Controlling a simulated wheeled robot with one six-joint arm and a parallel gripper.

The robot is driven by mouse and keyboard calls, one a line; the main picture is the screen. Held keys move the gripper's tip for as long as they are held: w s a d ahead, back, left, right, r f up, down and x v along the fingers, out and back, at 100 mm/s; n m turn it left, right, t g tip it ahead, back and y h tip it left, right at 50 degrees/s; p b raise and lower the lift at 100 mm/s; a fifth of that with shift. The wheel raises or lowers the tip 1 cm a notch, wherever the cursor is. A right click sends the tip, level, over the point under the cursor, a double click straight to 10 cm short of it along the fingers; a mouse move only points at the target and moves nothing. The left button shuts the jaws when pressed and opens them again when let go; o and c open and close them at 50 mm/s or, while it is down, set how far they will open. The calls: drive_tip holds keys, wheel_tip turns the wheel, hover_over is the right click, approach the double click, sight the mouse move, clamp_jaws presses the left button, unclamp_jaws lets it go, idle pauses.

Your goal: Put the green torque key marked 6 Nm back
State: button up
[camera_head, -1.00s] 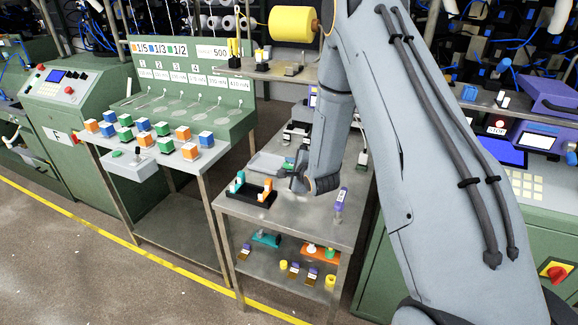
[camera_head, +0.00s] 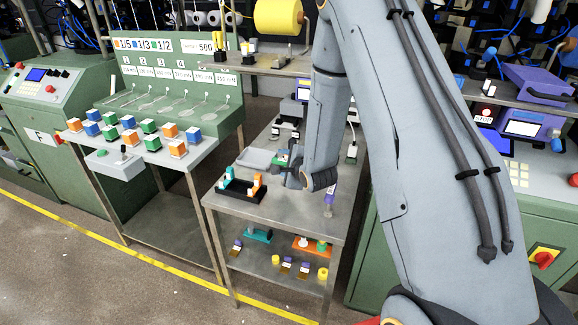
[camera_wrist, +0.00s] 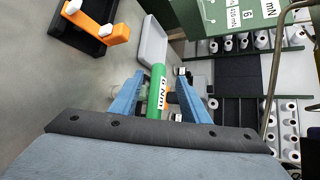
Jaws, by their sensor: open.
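The green torque key (camera_wrist: 156,92), its white label reading 6 Nm, lies between the blue fingers of my gripper (camera_wrist: 158,98) in the wrist view. The jaws are open, one finger on each side of the key; whether either touches it is unclear. In the head view my gripper (camera_head: 290,178) is low over the steel table, and a bit of green (camera_head: 281,160) shows just behind it. A black holder (camera_head: 233,196) with an orange and a teal piece stands left of my gripper. Its black base (camera_wrist: 62,32) is at the upper left of the wrist view.
A grey tray (camera_head: 256,157) lies behind the holder and beside the key in the wrist view (camera_wrist: 152,45). A purple-topped piece (camera_head: 330,196) stands right of my gripper. The lower shelf holds a teal piece (camera_head: 258,236), an orange holder (camera_head: 312,246) and yellow cylinders.

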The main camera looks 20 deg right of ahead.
drive_tip(key=s+r+n+g, duration=0.2)
drive_tip(key=s+n, duration=0.5)
drive_tip(key=s, duration=0.4)
drive_tip(key=s+r+n+g+h+b, duration=0.1)
drive_tip(key=s+r+n+g, duration=0.2)
drive_tip(key=s, duration=0.8)
drive_tip(key=s+r+n+g+h, duration=0.1)
drive_tip(key=s+r+n+g, duration=0.2)
drive_tip(key=s+n+g, duration=0.3)
drive_tip(key=s+a+n, duration=0.1)
drive_tip(key=s+n, duration=0.3)
drive_tip(key=shift+s+r+n, duration=0.25)
drive_tip(key=shift+s+n, duration=0.15)
drive_tip(key=shift+f+b, duration=0.3)
drive_tip(key=shift+b, duration=0.1)
